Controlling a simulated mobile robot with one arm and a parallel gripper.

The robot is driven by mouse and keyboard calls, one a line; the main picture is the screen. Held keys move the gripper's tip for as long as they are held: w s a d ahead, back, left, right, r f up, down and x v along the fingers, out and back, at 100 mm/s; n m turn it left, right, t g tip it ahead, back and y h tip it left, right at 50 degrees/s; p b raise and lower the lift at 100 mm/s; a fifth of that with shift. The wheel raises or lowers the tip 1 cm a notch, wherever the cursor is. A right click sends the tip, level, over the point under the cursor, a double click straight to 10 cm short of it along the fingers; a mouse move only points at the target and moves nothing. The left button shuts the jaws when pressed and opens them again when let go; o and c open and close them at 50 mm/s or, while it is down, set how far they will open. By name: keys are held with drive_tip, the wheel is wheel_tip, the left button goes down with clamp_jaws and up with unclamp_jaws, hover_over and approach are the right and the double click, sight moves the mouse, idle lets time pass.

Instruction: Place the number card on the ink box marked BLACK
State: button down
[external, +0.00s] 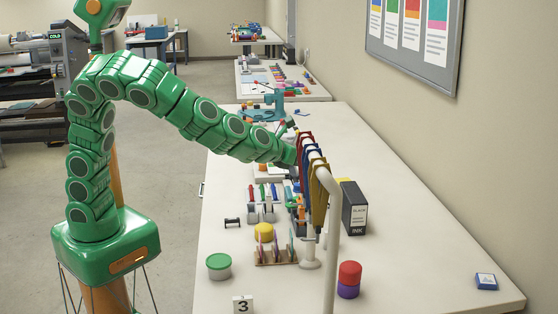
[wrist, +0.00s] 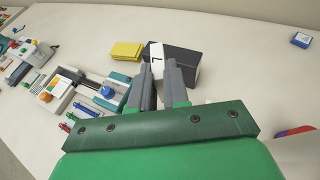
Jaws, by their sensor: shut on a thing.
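My gripper (wrist: 158,76) shows in the wrist view with its two grey fingers close together. A white card (wrist: 154,53) with a dark mark, seemingly the number card, sits at the fingertips and is held there. The dark ink box (wrist: 185,62) is just beyond it, and the card overlaps its left part. I cannot tell whether they touch. In the external view the ink box (external: 354,203) marked BLACK stands upright on the table, right of the hanging rack. My gripper is hidden there behind the rack.
A rack of hanging coloured tools (external: 316,180) stands close to my arm. A yellow block (wrist: 126,50) is beside the ink box. A card reading 3 (external: 243,304), a green-lidded tub (external: 218,266) and stacked red and purple cylinders (external: 349,279) are nearer the front. The table's right side is mostly clear.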

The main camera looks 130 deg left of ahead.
drive_tip(key=shift+s+a+r, duration=0.7)
drive_tip(key=shift+s+a, duration=0.2)
drive_tip(key=shift+a, duration=0.7)
drive_tip(key=m+t, duration=0.1)
hover_over(347, 193)
drive_tip(key=shift+h, duration=0.3)
drive_tip(key=shift+f, duration=4.4)
drive_tip(key=shift+w+f+t, duration=0.1)
drive_tip(key=shift+f+t, duration=0.2)
drive_tip(key=shift+f, duration=1.25)
drive_tip(key=shift+f, duration=0.15)
drive_tip(key=c, duration=1.1)
unclamp_jaws()
